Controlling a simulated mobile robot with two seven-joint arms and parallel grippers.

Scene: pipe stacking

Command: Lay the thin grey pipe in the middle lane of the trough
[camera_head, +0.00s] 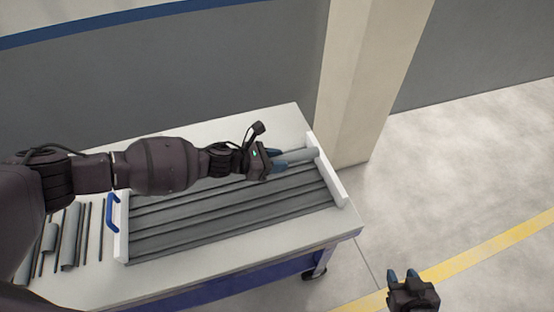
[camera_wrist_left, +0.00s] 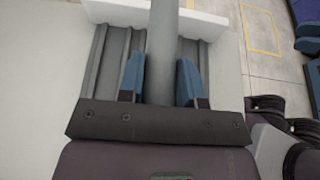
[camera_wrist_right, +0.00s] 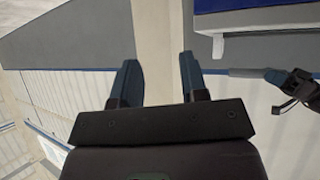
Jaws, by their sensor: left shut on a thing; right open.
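The trough (camera_head: 122,240) lies on the table, with long grey lanes and a white wall at each end. My left gripper (camera_head: 292,159) reaches over its far side, near the right end wall (camera_head: 328,170), and is shut on a grey pipe (camera_head: 309,153). In the left wrist view the pipe (camera_wrist_left: 163,45) runs between the blue fingertips and passes over the white end wall (camera_wrist_left: 205,24), so it appears held above the trough. My arm hides the pipe's rear part in the head view. My right gripper (camera_head: 402,276) is open and empty, right of the table.
Several loose grey pipes (camera_head: 70,236) of different widths lie on the table's left part, beside the blue handle (camera_head: 110,212). The white tabletop (camera_head: 180,284) is bare in front of the trough. A pillar (camera_head: 362,80) stands behind the table's right end.

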